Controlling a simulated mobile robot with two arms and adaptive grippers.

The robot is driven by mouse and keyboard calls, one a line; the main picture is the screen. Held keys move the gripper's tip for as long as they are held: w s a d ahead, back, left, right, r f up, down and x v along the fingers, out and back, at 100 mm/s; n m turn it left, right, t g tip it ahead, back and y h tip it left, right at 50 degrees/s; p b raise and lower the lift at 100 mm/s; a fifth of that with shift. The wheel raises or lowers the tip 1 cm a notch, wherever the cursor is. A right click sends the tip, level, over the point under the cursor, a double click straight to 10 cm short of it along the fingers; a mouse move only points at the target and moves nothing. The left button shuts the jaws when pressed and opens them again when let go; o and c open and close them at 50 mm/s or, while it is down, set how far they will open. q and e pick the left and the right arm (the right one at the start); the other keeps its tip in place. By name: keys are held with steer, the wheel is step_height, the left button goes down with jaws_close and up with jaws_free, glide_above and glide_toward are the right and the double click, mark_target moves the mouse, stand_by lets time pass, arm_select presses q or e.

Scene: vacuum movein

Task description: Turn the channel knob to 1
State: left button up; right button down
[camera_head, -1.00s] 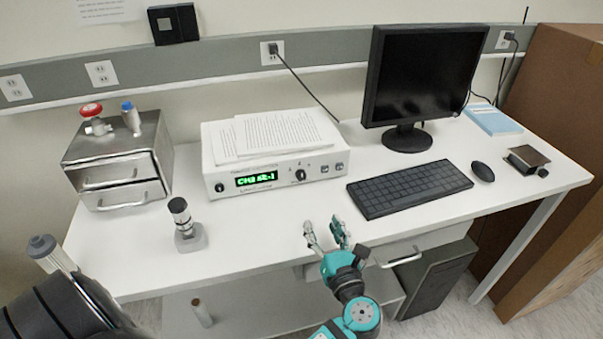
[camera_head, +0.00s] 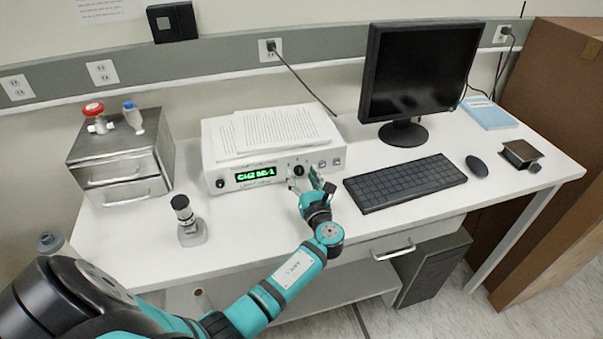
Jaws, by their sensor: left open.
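The white controller box (camera_head: 225,162) stands on the desk with its front panel towards me. A lit green display (camera_head: 256,175) is on the panel; its text is too blurred to read surely. A black round knob (camera_head: 299,171), apparently the channel knob, sits right of the display. A smaller dark knob (camera_head: 220,183) is at the panel's left end. My left gripper (camera_head: 303,182) is open just in front of the black knob, its fingers below and to either side of it. I cannot tell whether they touch it. My right gripper is not in view.
Papers (camera_head: 275,130) lie on the box. The keyboard (camera_head: 405,183) is close right of my gripper, with the monitor (camera_head: 410,75) behind. A small microscope-like device (camera_head: 190,225) and a metal drawer unit (camera_head: 120,160) stand left. The front desk surface between is clear.

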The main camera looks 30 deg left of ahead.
arm_select(q)
steer(key=shift+w+a, duration=0.25)
steer(key=shift+a, duration=0.05)
jaws_close()
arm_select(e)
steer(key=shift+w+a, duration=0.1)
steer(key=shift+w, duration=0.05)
